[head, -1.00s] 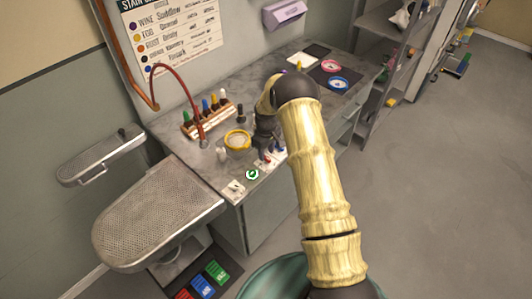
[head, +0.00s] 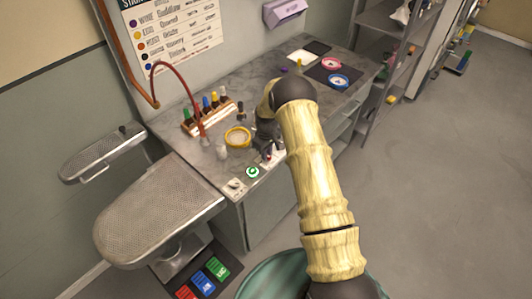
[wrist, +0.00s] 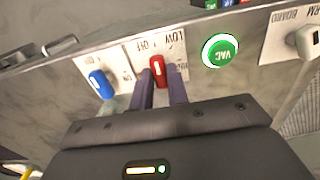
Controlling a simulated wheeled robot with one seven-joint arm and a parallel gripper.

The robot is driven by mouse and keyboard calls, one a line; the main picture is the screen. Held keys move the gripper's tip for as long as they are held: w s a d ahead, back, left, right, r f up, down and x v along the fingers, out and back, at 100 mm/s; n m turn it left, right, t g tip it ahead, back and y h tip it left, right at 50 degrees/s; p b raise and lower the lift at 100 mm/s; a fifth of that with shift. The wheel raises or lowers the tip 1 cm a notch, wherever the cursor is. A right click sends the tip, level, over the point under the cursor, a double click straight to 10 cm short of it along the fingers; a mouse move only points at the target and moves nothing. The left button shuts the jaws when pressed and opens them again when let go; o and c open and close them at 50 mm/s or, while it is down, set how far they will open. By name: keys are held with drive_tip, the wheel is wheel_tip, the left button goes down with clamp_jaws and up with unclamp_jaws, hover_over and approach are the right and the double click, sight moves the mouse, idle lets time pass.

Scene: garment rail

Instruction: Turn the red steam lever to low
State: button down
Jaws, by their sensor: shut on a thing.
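The red steam lever (wrist: 157,67) is in the upper middle of the wrist view, in front of a white plate (wrist: 181,45) with upside-down lettering that includes LOW and OFF. My gripper (wrist: 160,84) has its two dark fingers on either side of the lever, shut on it. The lever's lower part is partly hidden between the fingers, and I cannot tell exactly which mark it points at. In the head view my gripper (head: 267,143) is at the front edge of the counter, mostly hidden by my arm.
A blue lever (wrist: 98,83) is left of the red one in the wrist view. A green VAC button (wrist: 220,51) and an arm board knob (wrist: 306,41) are to its right. A yellow-rimmed bowl (head: 237,137) and a bottle rack (head: 211,116) stand on the counter (head: 300,110).

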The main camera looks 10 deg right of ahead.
drive_tip(key=shift+f+b, duration=0.1)
drive_tip(key=shift+b, duration=0.2)
drive_tip(key=m+b, duration=0.3)
drive_tip(key=m, duration=0.1)
drive_tip(key=m+b, duration=0.2)
drive_tip(key=m, duration=0.2)
drive_tip(key=shift+m, duration=0.3)
idle(0.3)
drive_tip(key=c, duration=1.4)
unclamp_jaws()
drive_tip(key=shift+o, duration=0.2)
wheel_tip(320, 180, up, 18)
drive_tip(key=b, duration=0.3)
drive_tip(key=shift+f+b, duration=0.2)
drive_tip(key=shift+b, duration=0.1)
